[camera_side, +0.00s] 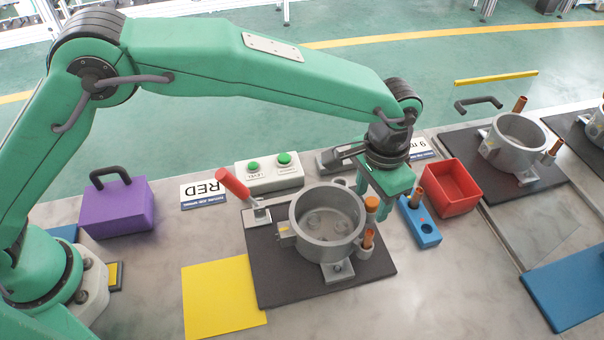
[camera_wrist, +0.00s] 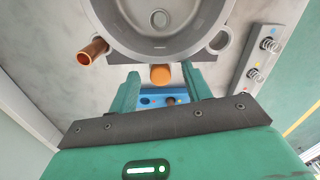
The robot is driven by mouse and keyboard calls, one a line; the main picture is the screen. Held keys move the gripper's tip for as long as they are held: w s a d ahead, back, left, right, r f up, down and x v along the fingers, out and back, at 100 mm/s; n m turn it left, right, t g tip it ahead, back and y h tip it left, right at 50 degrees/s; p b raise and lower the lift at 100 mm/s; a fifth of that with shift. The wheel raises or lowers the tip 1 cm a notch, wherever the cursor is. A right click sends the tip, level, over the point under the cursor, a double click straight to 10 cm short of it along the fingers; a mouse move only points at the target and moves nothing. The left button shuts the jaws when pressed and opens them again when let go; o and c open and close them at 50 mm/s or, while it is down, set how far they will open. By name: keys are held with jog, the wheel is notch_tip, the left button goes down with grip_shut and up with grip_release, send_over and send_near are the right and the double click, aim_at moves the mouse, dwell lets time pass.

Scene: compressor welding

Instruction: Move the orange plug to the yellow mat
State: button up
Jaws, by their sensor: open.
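The orange plug (camera_side: 371,203) is a short round orange piece at the right side of the grey metal pot (camera_side: 327,224); what it rests on is hidden. In the wrist view the orange plug (camera_wrist: 160,75) shows between the two fingers. My gripper (camera_side: 375,197) is open, pointing down beside the pot, with a finger on each side of the plug. In the wrist view my gripper (camera_wrist: 161,72) shows gaps between the fingers and the plug. The yellow mat (camera_side: 222,298) lies flat and bare on the table, left of the dark plate (camera_side: 265,275) under the pot.
A copper pipe (camera_side: 367,240) stands in a holder beside the pot. A blue block (camera_side: 419,222) with another pipe and a red bin (camera_side: 447,188) are to the right. A red-handled clamp (camera_side: 236,187) rises left of the pot. A button box (camera_side: 270,172) is behind.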

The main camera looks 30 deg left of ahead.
aim_at(372, 201)
jog(key=shift+f, duration=0.2)
grip_shut()
jog(key=c, duration=0.8)
grip_release()
grip_shut()
jog(key=shift+r, duration=0.4)
jog(key=shift+r, duration=1.85)
